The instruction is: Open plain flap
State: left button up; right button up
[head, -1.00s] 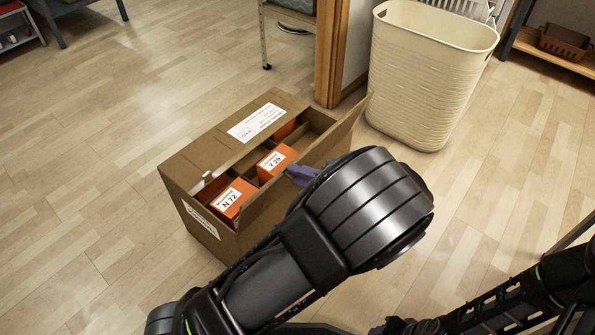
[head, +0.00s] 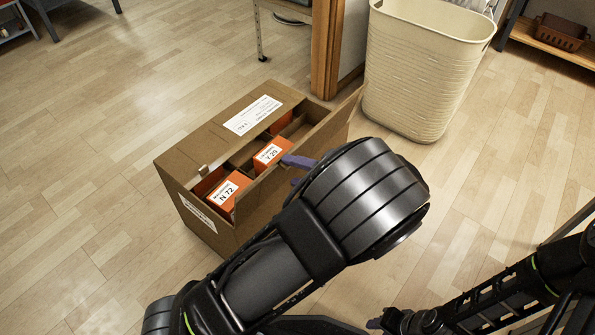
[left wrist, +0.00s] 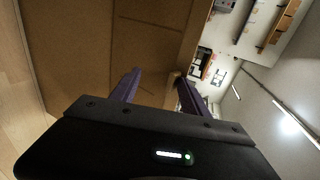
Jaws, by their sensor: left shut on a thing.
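A brown cardboard box (head: 185,160) stands on the floor, with its top partly open. The labelled flap (head: 232,125) lies flat over the far left part of the top. The plain flap (head: 335,118) on the near right side stands up at a slant; it fills much of the left wrist view (left wrist: 150,45). My left gripper (head: 300,162), with purple fingers, is shut on the plain flap near the middle of its edge. The fingers also show in the left wrist view (left wrist: 158,90). My right gripper (head: 376,322) is low in the head view, mostly hidden, away from the box.
Inside the box are orange cartons marked N 72 (head: 223,192) and Y 29 (head: 272,153), and another part-hidden orange one. A cream basket (head: 420,75) stands behind to the right, near a wooden door frame (head: 325,50). The floor left of the box is clear.

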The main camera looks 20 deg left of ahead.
pick_arm(q)
jog(key=shift+s+f, duration=0.2)
jog(key=shift+f, duration=0.05)
jog(key=p+v, duration=0.2)
jog(key=v, duration=0.5)
jog(key=shift+d+r, duration=0.3)
jog(key=shift+r, duration=0.1)
jog(key=shift+w, duration=0.1)
